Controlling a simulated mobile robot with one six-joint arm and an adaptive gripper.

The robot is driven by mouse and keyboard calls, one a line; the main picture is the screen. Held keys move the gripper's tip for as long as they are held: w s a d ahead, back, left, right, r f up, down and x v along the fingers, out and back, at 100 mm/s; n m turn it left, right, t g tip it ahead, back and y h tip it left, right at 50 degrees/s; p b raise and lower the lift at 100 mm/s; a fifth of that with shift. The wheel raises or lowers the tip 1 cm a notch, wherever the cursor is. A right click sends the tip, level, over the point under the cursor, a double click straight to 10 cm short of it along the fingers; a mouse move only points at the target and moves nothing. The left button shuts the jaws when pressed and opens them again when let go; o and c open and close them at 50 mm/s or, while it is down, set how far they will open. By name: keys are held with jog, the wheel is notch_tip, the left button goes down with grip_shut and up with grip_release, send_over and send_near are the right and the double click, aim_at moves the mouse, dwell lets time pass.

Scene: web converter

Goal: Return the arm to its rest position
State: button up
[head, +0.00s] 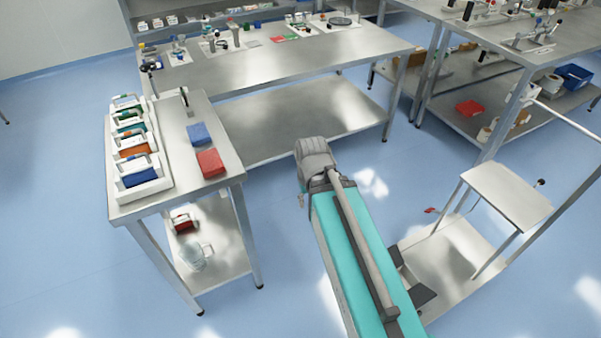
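My arm reaches up from the bottom of the head view, with a long teal link and a grey joint at its far end, over the open floor. A dark angular part, which may be my gripper (414,280), shows just right of the teal link, partly hidden behind it. I cannot make out its fingertips, whether it is open or shut, or anything held in it.
A narrow steel table (218,183) at left bears white bins (152,188), a blue block (199,134) and a red block (211,163). A long workbench (270,68) stands behind. A steel cart (508,193) stands close at right. Blue floor (285,235) is clear between.

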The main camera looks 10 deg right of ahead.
notch_tip(320, 180, up, 3)
jog(key=p, duration=0.3)
jog(key=shift+r, duration=0.15)
